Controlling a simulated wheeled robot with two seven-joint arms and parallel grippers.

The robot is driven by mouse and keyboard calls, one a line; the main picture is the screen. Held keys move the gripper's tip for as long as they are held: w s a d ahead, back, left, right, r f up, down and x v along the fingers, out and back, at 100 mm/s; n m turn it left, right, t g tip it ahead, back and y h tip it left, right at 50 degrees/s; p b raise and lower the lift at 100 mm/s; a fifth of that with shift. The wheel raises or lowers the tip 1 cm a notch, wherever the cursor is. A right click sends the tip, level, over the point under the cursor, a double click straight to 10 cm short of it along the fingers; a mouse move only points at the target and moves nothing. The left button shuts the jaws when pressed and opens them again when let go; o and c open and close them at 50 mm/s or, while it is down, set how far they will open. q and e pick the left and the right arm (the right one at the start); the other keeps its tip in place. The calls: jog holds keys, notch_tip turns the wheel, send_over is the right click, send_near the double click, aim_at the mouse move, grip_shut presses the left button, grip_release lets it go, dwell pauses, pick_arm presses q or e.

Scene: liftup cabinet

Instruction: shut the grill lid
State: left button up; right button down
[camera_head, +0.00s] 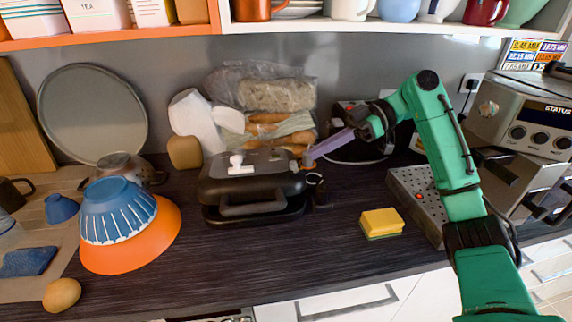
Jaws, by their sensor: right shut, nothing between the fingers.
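The black grill (254,210) stands on the dark wooden counter in the middle of the view. Its lid (250,178) is down over the base, with the handle bar at the front. Whether a small gap remains between lid and base cannot be told. My right gripper (310,158) reaches in from the right on the green arm. Its fingers are shut and empty, with the tips at the lid's back right corner. Whether they touch the lid is unclear. My left gripper is not in view.
Bread bags (265,92) lie behind the grill. An orange bowl (140,245) with blue bowls stands at left. A yellow sponge (382,222) and a grey perforated box (418,200) are at right. The counter in front of the grill is clear. A shelf runs above.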

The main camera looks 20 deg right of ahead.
jog(key=a+f+p, duration=0.3)
jog(key=a+f, duration=0.4)
jog(key=shift+w+a+f, duration=0.15)
jog(key=shift+f, duration=0.1)
